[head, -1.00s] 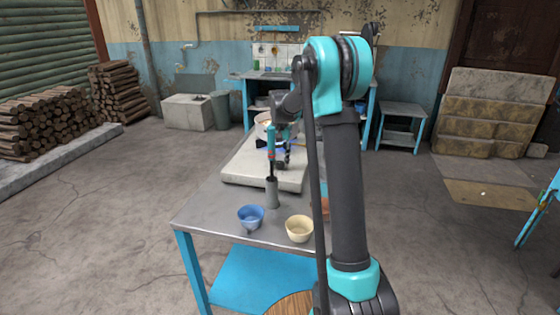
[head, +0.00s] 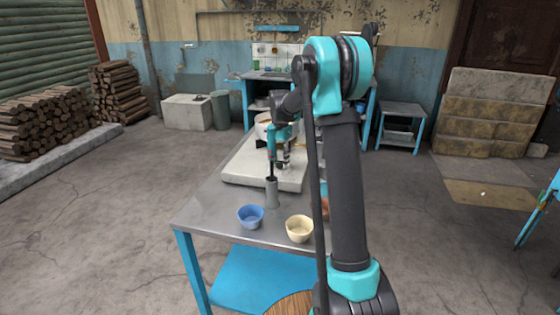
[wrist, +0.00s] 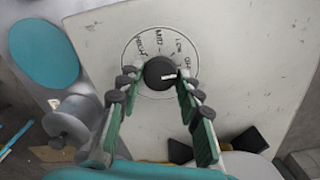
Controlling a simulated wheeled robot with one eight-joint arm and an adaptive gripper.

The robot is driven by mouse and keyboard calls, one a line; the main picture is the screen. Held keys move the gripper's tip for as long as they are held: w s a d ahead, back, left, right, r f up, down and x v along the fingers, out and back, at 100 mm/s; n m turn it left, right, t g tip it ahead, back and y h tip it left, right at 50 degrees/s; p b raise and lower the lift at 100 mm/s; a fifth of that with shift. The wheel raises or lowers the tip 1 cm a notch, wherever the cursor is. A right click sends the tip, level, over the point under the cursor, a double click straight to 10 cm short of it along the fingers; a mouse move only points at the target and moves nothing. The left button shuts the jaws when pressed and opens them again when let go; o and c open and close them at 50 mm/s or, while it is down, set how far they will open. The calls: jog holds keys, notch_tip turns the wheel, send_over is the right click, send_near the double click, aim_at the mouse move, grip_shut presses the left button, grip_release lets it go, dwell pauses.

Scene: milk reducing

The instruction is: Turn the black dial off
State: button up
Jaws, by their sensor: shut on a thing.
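The black dial (wrist: 158,70) sits on a round white scale (wrist: 140,50) marked HIGH, MID, LOW and OFF, on a pale slab (wrist: 240,40). Its white mark points right, to the side of the OFF label. My gripper (wrist: 157,82) has its green fingers on both sides of the dial and is shut on it. In the head view my gripper (head: 281,162) is low over the near part of the pale slab (head: 240,170), and the dial cannot be made out there.
A pot (head: 263,129) stands on the slab behind my gripper.

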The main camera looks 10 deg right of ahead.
aim_at(280, 163)
jog(key=o, duration=1.2)
jog(key=shift+c, duration=0.2)
jog(key=shift+r, duration=0.1)
notch_tip(280, 163, up, 12)
jog(key=shift+s, duration=0.1)
